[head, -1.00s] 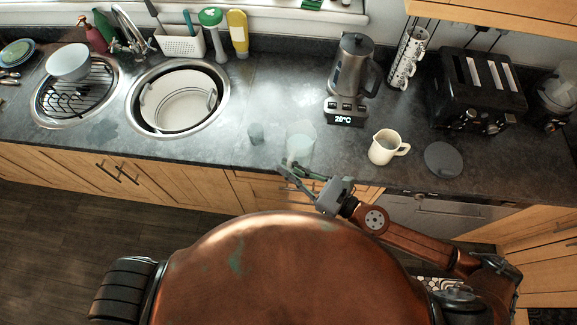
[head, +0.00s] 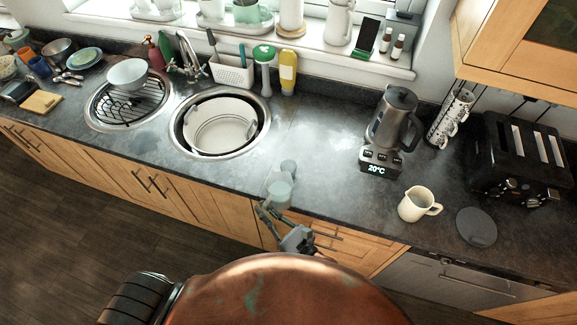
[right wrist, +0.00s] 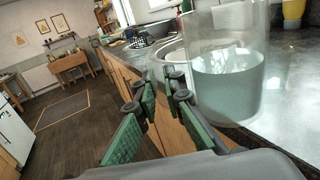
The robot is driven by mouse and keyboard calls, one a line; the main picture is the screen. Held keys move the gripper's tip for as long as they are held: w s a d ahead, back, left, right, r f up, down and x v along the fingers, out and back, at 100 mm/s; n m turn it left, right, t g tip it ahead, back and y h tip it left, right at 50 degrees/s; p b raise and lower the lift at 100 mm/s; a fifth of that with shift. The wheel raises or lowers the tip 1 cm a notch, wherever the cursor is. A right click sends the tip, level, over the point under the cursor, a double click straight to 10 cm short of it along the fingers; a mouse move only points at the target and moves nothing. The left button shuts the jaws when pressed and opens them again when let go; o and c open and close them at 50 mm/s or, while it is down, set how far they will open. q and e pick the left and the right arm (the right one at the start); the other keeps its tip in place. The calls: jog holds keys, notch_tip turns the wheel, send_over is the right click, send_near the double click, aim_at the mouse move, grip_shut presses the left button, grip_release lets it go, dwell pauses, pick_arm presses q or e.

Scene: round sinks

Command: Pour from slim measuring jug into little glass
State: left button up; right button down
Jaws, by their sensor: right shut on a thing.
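The slim measuring jug (head: 280,191) is clear, with pale bluish liquid in its lower part. It is at the counter's front edge in the head view and large at the right of the right wrist view (right wrist: 228,75), about upright. My right gripper (head: 266,208) is shut on the jug at its near side; the grip point itself is hard to make out, and the green finger pads (right wrist: 158,100) show in the wrist view. The little glass (head: 288,166) stands on the counter just behind the jug, partly overlapped by it. My left gripper is out of view.
A cream jug (head: 416,205) and a dark round disc (head: 476,227) are to the right. The kettle (head: 394,118) on its base stands behind. The round sink with a white bowl (head: 222,122) is to the left. The counter between sink and kettle is clear.

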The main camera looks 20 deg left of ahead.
jog(key=a, duration=0.1)
jog(key=a+f, duration=0.1)
jog(key=a, duration=0.1)
jog(key=s+a, duration=0.1)
jog(key=shift+a+f, duration=0.15)
jog(key=shift+a, duration=0.15)
jog(key=w+d+r+m+g, duration=0.1)
jog(key=w+r+m, duration=0.4)
jog(key=r+m, duration=0.1)
jog(key=shift+w+d+r+m+g+h, duration=0.35)
jog(key=shift+w+m+g+h, duration=0.05)
jog(key=shift+m, duration=0.5)
dwell(0.6)
jog(key=shift+w+d+r+m, duration=0.1)
jog(key=shift+w+r+m, duration=0.15)
jog(key=shift+r+m, duration=0.25)
jog(key=shift+w+d+r+m, duration=0.1)
jog(key=shift+w+r+m, duration=0.1)
jog(key=shift+r+m, duration=0.3)
dwell(1.9)
jog(key=shift+f, duration=0.1)
